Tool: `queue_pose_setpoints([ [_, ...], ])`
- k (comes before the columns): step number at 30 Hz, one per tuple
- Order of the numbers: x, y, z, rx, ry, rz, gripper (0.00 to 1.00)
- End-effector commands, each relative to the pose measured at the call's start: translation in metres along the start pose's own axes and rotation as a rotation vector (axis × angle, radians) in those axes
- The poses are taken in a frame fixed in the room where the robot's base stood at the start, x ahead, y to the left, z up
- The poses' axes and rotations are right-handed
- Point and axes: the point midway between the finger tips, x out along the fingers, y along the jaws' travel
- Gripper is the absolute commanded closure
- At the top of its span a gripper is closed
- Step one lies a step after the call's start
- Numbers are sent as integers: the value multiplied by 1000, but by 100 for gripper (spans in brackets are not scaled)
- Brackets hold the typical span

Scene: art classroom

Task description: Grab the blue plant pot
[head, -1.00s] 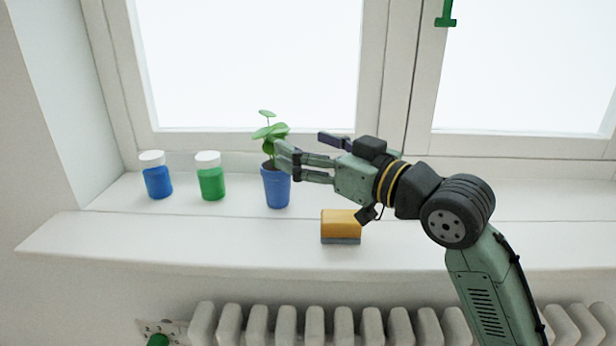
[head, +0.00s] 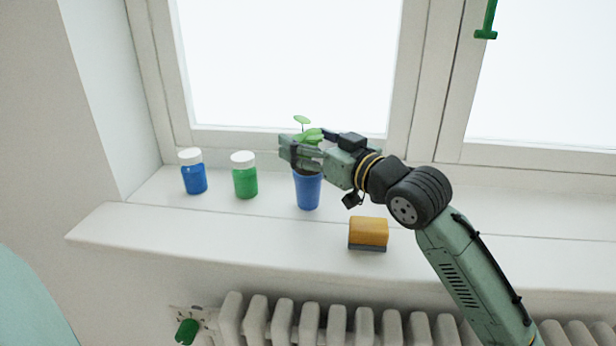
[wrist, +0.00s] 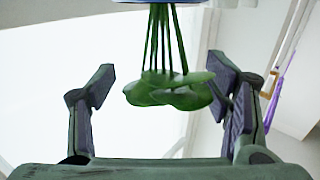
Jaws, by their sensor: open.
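The blue plant pot (head: 308,192) stands upright on the white windowsill, with a green leafy plant (head: 303,121) rising from it. My gripper (head: 290,152) is at the height of the plant, just above the pot's rim, and hides part of the leaves and the rim. In the wrist view my gripper (wrist: 165,105) is open, with the plant's leaves (wrist: 168,90) and stems between its two spread fingers. The leaves are closer to the finger on the right of that view. Only a thin edge of the pot (wrist: 160,3) shows at its top.
A blue paint jar (head: 195,178) and a green paint jar (head: 244,181), both with white lids, stand left of the pot. A yellow-orange sponge-like block (head: 368,233) lies to the front right. The window is behind; a radiator (head: 300,325) is below the sill (head: 200,235).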

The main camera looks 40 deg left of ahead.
Motion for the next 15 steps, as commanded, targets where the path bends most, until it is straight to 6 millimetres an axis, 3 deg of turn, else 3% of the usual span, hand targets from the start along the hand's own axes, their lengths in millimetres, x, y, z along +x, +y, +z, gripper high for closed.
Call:
queue_pose_setpoints([
  [7, 2, 0, 1, 0, 1, -1, 29],
  [15, 2, 0, 0, 0, 1, 0, 47],
])
